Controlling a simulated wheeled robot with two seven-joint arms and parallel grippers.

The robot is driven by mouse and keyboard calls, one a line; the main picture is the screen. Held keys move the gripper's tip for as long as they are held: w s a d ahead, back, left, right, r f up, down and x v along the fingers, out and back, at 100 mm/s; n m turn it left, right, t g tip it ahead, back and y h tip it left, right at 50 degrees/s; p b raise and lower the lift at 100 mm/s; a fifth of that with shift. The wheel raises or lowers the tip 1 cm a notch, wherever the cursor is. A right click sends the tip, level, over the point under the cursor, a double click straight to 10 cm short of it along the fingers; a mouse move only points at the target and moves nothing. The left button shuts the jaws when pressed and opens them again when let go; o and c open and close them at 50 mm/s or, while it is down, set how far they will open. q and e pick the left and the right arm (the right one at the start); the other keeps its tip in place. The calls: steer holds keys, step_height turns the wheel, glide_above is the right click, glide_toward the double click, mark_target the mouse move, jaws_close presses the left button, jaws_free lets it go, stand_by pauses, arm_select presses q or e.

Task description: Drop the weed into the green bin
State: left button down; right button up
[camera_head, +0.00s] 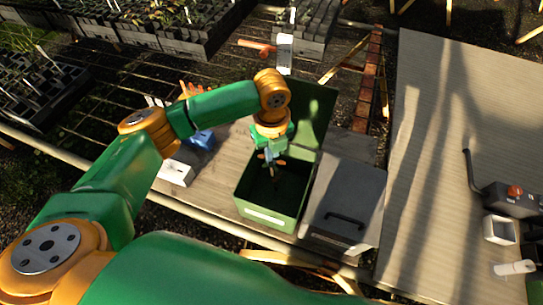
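The green bin (268,216) stands open on the bench in the middle, with a pale label on its front and a green lid or panel raised behind it. My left arm reaches in from the left, and my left gripper (271,160) points down over the bin's opening. Small orange fingertips show there, but whether they are apart or closed is too small to tell. A thin dark shape hangs just below the fingertips; I cannot tell whether it is the weed or shadow. The bin's inside is dark. My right gripper is out of view.
A grey lidded box (345,197) with a black handle stands right of the bin. A blue item (201,140) and a white block (176,173) lie to the left. Black seedling trays (180,45) fill the back. The wooden tabletop (430,130) at right is mostly clear.

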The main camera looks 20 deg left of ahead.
arm_select(q)
steer(key=shift+f, duration=0.55)
steer(key=shift+r, duration=0.15)
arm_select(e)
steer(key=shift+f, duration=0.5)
arm_select(q)
steer(key=c, duration=1)
jaws_free()
step_height(320, 180, up, 7)
steer(key=shift+r+b, duration=0.1)
steer(key=shift+b, duration=0.45)
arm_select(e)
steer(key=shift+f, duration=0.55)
